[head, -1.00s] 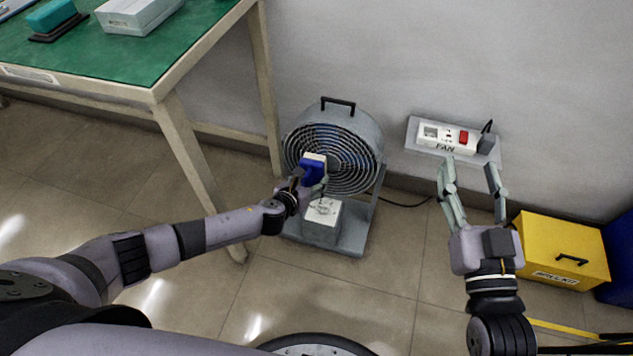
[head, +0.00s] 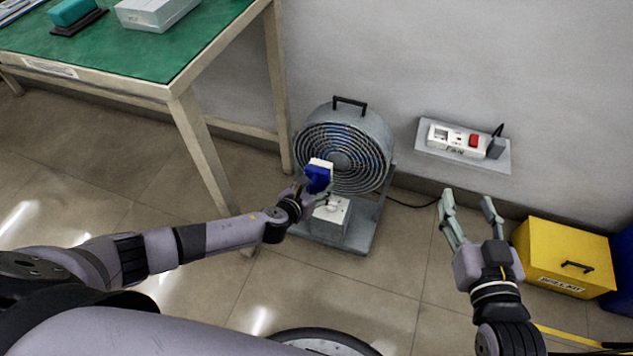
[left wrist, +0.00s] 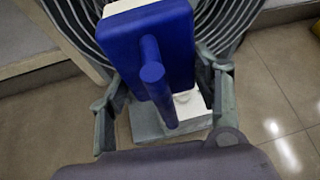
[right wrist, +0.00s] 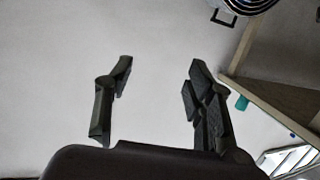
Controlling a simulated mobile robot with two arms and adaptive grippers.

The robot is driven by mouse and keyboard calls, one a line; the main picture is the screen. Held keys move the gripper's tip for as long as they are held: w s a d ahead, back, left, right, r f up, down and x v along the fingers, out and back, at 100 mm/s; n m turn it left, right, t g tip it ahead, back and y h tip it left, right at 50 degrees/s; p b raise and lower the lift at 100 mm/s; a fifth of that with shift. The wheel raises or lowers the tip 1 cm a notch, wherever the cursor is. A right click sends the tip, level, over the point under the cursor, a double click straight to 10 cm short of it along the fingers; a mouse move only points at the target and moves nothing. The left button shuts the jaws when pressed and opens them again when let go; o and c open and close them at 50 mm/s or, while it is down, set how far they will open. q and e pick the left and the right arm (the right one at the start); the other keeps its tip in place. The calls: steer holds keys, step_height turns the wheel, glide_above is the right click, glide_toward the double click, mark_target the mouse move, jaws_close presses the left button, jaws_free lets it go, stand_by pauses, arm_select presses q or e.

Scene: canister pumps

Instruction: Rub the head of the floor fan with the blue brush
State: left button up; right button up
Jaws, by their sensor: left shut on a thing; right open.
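The grey floor fan (head: 352,120) stands on the floor by the wall, its round grille facing me. My left gripper (head: 314,194) is shut on the blue brush (head: 318,178) in front of the lower left of the fan's head. In the left wrist view the brush (left wrist: 148,45) shows its blue back and handle, with its pale pad toward the grille (left wrist: 80,25). I cannot tell whether the pad touches the grille. My right gripper (head: 468,205) is open and empty, right of the fan and below the power strip; its fingers (right wrist: 155,95) are apart in the right wrist view.
A power strip (head: 455,140) with a red switch sits on a grey wall plate. A yellow box (head: 560,250) stands at right beside a blue bin (head: 623,265). A green-topped table (head: 120,50) at left holds a teal brush (head: 72,12) and a grey box (head: 150,10).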

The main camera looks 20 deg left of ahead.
arm_select(q)
steer(key=shift+s+r+p, duration=0.15)
steer(key=shift+s+p, duration=0.25)
steer(key=shift+s, duration=0.95)
arm_select(e)
steer(key=shift+s+d+f+g+h, duration=0.25)
steer(key=shift+f+g, duration=0.2)
steer(key=shift+f, duration=0.25)
steer(key=shift+s+d+f+g, duration=0.1)
steer(key=shift+s+f+g, duration=0.3)
steer(key=shift+f, duration=0.35)
steer(key=shift+s+d+f+g+h, duration=0.25)
steer(key=shift+f+g, duration=0.2)
steer(key=shift+f, duration=0.25)
arm_select(q)
steer(key=shift+s+a+r+p, duration=0.15)
steer(key=shift+s+p, duration=0.35)
steer(key=shift+s, duration=1)
arm_select(e)
steer(key=shift+s+d+f+g+h, duration=0.15)
steer(key=shift+s+d+f+g, duration=0.15)
steer(key=shift+s+f+g, duration=0.55)
steer(key=shift+s+d+f+g+h, duration=0.15)
steer(key=shift+s+d+f+g, duration=0.15)
steer(key=shift+s+f+g, duration=0.45)
steer(key=shift+w+f, duration=0.1)
steer(key=shift+f, duration=0.05)
arm_select(q)
steer(key=shift+r, duration=0.15)
